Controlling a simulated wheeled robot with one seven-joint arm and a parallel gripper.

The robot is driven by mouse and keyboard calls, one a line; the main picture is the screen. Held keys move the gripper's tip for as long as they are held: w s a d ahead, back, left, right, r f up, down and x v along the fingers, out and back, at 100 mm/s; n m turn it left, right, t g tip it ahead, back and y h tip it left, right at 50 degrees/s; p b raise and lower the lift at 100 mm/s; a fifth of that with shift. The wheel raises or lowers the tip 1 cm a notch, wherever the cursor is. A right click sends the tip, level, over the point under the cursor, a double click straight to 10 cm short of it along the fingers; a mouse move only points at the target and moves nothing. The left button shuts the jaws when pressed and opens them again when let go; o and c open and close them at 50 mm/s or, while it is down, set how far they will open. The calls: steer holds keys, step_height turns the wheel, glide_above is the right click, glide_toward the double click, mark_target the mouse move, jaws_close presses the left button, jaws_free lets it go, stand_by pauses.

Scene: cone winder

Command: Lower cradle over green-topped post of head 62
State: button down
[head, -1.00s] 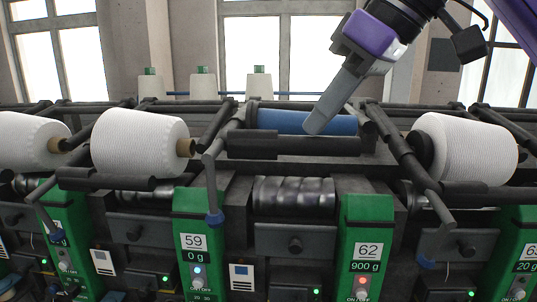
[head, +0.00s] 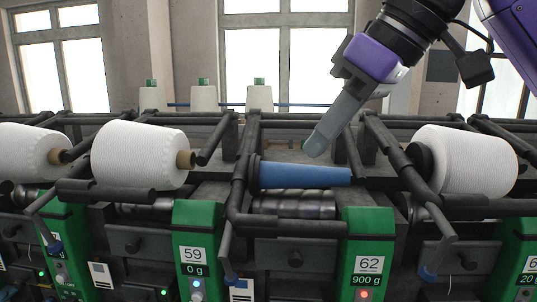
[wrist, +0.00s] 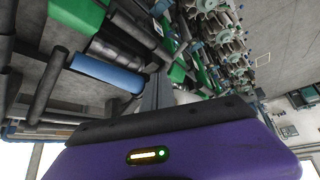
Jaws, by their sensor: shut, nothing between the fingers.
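Head 62 has a green-topped post (head: 366,222) labelled 62 and 900 g, with a red light, in the head view. To its left, the dark cradle (head: 290,228) holds a bare blue cone (head: 308,175). The cradle is down, its front bar crossing in front of the grooved drum (head: 293,205) and reaching the post's left side. The cone lies just above the drum; I cannot tell if they touch. My gripper (head: 315,147) is shut and empty, above and behind the cone. In the wrist view, my fingers (wrist: 157,92) show beside the blue cone (wrist: 108,75).
White yarn packages stand at left (head: 140,155) and right (head: 465,162) in neighbouring cradles. A green post labelled 59 (head: 195,215) stands left of the cradle. Dark cradle arms (head: 395,150) flank my gripper on the right. Cones (head: 260,98) stand at the back.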

steer(key=s+r+p, duration=0.1)
steer(key=r+p, duration=0.1)
steer(key=r, duration=0.1)
steer(key=s+r+p, duration=0.1)
steer(key=shift+s+r, duration=0.3)
steer(key=shift+s, duration=0.05)
